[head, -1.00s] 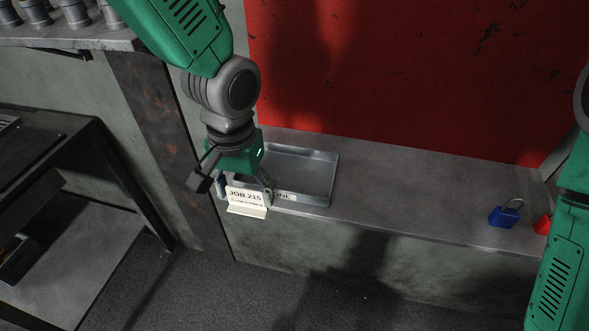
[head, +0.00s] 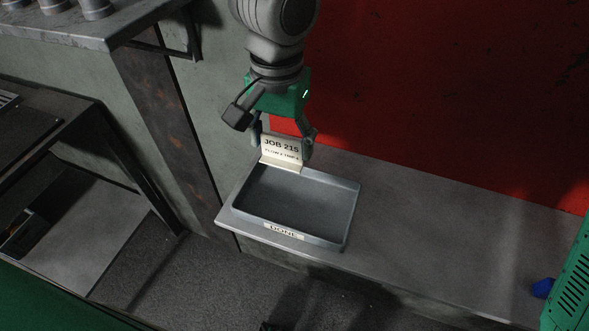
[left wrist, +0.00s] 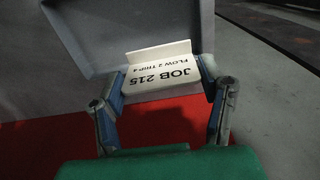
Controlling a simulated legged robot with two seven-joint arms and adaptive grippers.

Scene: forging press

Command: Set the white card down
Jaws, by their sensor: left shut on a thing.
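The white card (head: 281,150) reads "JOB 215" and has a folded lower lip. My left gripper (head: 284,142) is shut on it by its side edges, with the fingers pointing down. In the head view the card overlaps the back rim of a grey tray (head: 254,228) labelled "DONE" at its front. The left wrist view shows the card (left wrist: 160,72) between both fingers (left wrist: 162,92), with the tray beyond it. I cannot tell whether the card touches the tray. The tray floor looks empty. My right gripper is not in view.
The tray stands at the left end of a grey ledge (head: 430,220) below a red panel (head: 450,100). A blue padlock (head: 542,288) lies at the far right, partly hidden. The middle of the ledge is clear. A shelf (head: 110,28) is at upper left.

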